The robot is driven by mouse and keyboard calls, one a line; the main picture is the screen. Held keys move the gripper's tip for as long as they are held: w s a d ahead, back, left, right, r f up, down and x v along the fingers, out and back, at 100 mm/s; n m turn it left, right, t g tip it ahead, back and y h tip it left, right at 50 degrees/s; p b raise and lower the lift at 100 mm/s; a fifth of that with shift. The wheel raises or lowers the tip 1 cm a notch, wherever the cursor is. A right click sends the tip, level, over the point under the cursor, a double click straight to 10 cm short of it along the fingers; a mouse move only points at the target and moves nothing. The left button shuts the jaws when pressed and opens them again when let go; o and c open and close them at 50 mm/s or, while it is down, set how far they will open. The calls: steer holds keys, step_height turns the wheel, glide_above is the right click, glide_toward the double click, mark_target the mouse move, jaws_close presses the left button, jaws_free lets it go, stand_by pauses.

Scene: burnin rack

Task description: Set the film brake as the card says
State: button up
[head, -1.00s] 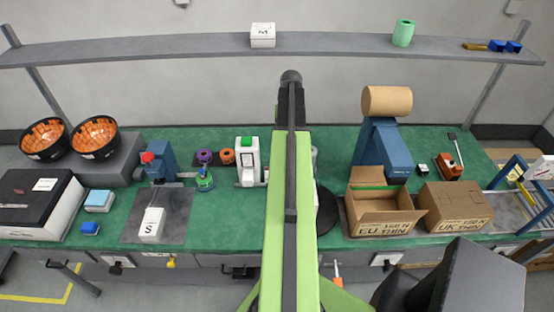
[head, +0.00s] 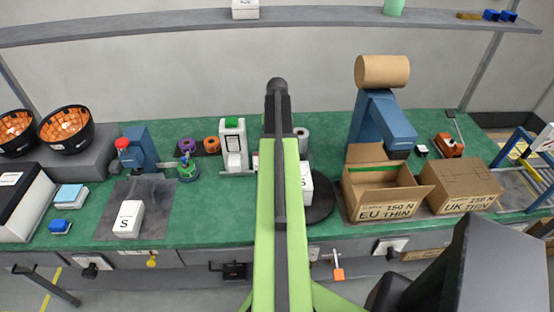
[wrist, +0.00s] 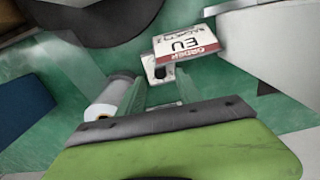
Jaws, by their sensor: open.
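In the wrist view a white card (wrist: 185,45) with a red band reads "ORDER" and "EU"; its smaller line is unreadable. A small metal fitting with a dark knob (wrist: 158,71) sits just below the card; I cannot tell whether it is the film brake. A pale roll (wrist: 108,101) lies to its left, and shows in the head view (head: 302,138) beside my arm. My gripper (wrist: 160,88) is open and empty, its faint pale fingers pointing towards the card and fitting, apart from them as far as I can tell. In the head view my arm hides the card and gripper.
A dark disc (head: 322,207) bears a white box (head: 305,184). Open carton (head: 382,197) reads "EU THIN 150 N", closed carton (head: 462,185) "UK THIN 150 N". A blue stand (head: 388,125) holds a brown roll (head: 382,71). A white device (head: 233,145) stands left of my arm.

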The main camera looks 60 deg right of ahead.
step_height(320, 180, down, 4)
steer(key=shift+f+b, duration=0.1)
steer(key=shift+b, duration=1.15)
steer(key=shift+r, duration=0.2)
steer(key=shift+c, duration=0.2)
jaws_close()
